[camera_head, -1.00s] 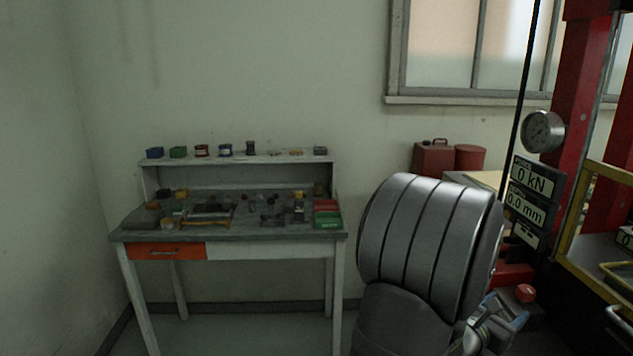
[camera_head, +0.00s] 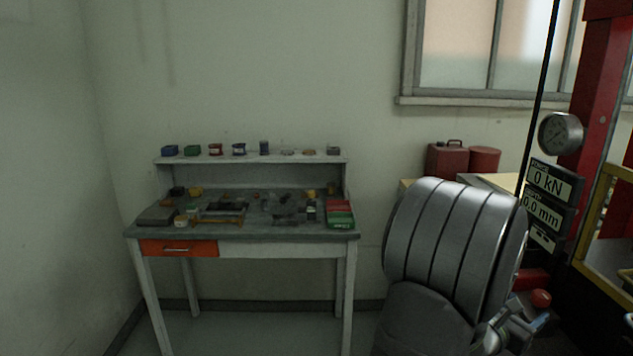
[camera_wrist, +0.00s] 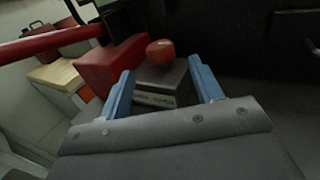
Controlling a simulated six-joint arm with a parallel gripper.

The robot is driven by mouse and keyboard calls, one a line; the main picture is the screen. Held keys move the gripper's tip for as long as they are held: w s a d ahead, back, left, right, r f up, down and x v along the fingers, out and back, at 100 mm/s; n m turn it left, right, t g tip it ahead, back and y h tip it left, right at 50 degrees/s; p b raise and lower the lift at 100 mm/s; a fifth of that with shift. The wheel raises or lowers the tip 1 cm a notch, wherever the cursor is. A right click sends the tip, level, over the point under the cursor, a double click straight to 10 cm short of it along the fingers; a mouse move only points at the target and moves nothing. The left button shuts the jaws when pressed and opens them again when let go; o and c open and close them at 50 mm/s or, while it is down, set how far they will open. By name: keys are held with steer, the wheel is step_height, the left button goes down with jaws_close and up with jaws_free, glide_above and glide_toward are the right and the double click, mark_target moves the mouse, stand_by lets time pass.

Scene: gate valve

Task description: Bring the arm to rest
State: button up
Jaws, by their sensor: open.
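My gripper (camera_wrist: 163,84) shows in the wrist view with two blue fingers spread apart and nothing between them. Beyond the fingers is a grey block with a label (camera_wrist: 155,100) and a red knob (camera_wrist: 160,52) on top; I cannot tell how far off it is. In the head view my grey, ribbed arm fills the lower right, and the gripper end (camera_head: 520,318) is partly hidden low behind it, near the red knob (camera_head: 541,298). No gate valve can be made out.
A workbench (camera_head: 290,249) with small parts and a shelf stands against the wall. At the right is a red press frame (camera_head: 602,90) with a gauge (camera_head: 560,134) and display panels (camera_head: 548,181). A red can (camera_head: 446,160) stands behind my arm. Floor before the bench looks clear.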

mark_target(532, 296)
steer(key=x, duration=0.6)
steer(key=shift+w+d, duration=0.15)
steer(key=shift+d, duration=0.15)
steer(key=shift+a+g, duration=0.2)
steer(key=shift+g, duration=0.1)
steer(key=shift+w+m+g+h, duration=0.15)
steer(key=shift+m+g+h, duration=0.65)
steer(key=shift+m+g, duration=0.65)
steer(key=shift+w+m+g, duration=0.2)
steer(key=shift+m+g, duration=1)
steer(key=shift+g, duration=0.85)
steer(key=shift+w+m+g, duration=0.2)
steer(key=shift+m+g, duration=0.95)
steer(key=shift+g, duration=0.85)
steer(key=a, duration=0.3)
steer(key=w+a, duration=0.1)
steer(key=a, duration=0.6)
steer(key=shift+w+a, duration=0.3)
steer(key=shift+a, duration=0.05)
